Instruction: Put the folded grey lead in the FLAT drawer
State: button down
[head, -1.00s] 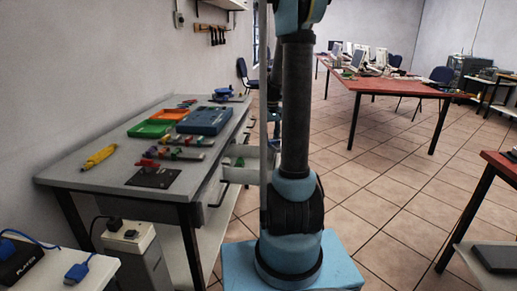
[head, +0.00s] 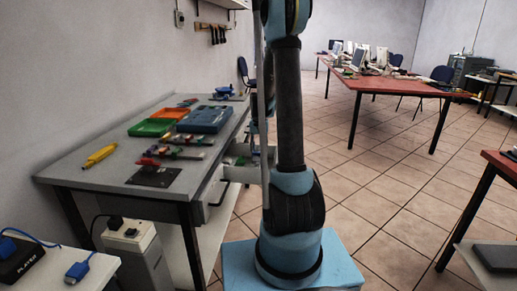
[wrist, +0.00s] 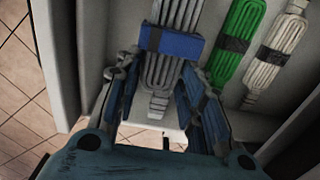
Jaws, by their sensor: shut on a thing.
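In the wrist view, the folded grey lead (wrist: 158,78) with a blue band (wrist: 171,43) around it lies between the two fingers of my gripper (wrist: 162,88). My gripper is shut on it. The lead is over or in an open pale drawer, whose wall (wrist: 66,55) shows at the left; I cannot tell whether it touches the drawer floor. In the head view, an open drawer (head: 240,174) sticks out from the bench's right side, partly behind my arm. No FLAT label is readable. My gripper is hidden in the head view.
A green folded lead (wrist: 238,42) and a whitish folded lead (wrist: 277,48) lie to the right in the wrist view. The bench carries a blue tray (head: 205,119), an orange tray (head: 172,113), a green tray (head: 150,128) and a yellow object (head: 100,155).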

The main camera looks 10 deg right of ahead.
aim_at(259, 157)
jog(key=shift+f, duration=2.35)
jog(key=shift+f, duration=0.5)
jog(key=c, duration=1)
grip_release()
